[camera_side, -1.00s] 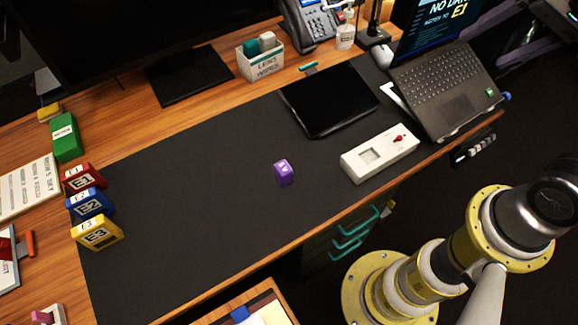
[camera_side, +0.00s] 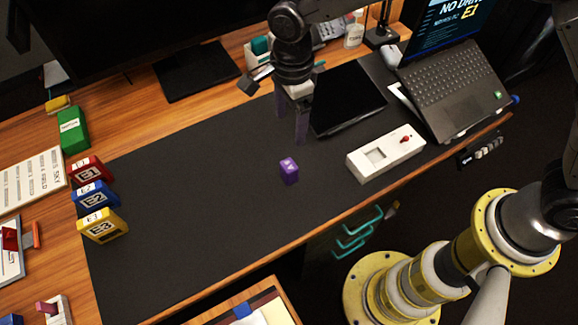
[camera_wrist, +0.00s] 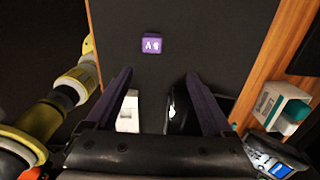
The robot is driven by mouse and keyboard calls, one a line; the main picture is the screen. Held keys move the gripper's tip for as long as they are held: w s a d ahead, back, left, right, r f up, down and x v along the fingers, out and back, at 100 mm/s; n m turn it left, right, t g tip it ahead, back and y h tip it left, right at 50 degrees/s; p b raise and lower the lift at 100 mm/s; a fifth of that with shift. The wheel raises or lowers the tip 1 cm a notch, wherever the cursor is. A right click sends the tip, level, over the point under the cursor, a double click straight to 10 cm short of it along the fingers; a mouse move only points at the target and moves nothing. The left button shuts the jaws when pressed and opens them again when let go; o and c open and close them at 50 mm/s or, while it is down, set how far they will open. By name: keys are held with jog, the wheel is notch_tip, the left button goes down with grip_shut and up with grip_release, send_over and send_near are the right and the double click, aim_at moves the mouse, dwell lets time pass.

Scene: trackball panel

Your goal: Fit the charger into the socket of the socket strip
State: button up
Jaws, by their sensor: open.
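The charger is a small purple block (camera_side: 289,171) with light markings. It stands on the dark desk mat, left of the socket strip, and also shows in the wrist view (camera_wrist: 152,43). The socket strip (camera_side: 362,165) is a long white box with a square recess (camera_side: 376,155) and a red switch (camera_side: 405,139). Part of the strip shows in the wrist view (camera_wrist: 129,108), beside a finger; the rest is hidden by my gripper. My gripper (camera_side: 290,128) points down above the mat, behind the charger. Its purple fingers are apart and empty, also in the wrist view (camera_wrist: 158,73).
A black tablet (camera_side: 345,97) lies right of my gripper. An open laptop (camera_side: 455,85) stands beyond the strip. Red, blue and yellow blocks (camera_side: 103,225) stand at the mat's left end. The mat's middle (camera_side: 200,180) is clear.

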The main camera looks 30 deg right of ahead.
aim_at(289, 165)
jog(key=f, duration=0.6)
jog(key=s+a+f, duration=0.1)
jog(key=f, duration=0.2)
jog(key=shift+f, duration=0.1)
jog(key=shift+s+a+f, duration=0.1)
jog(key=shift+f, duration=1.25)
jog(key=shift+s+f, duration=0.1)
jog(key=shift+f, duration=1.25)
grip_shut()
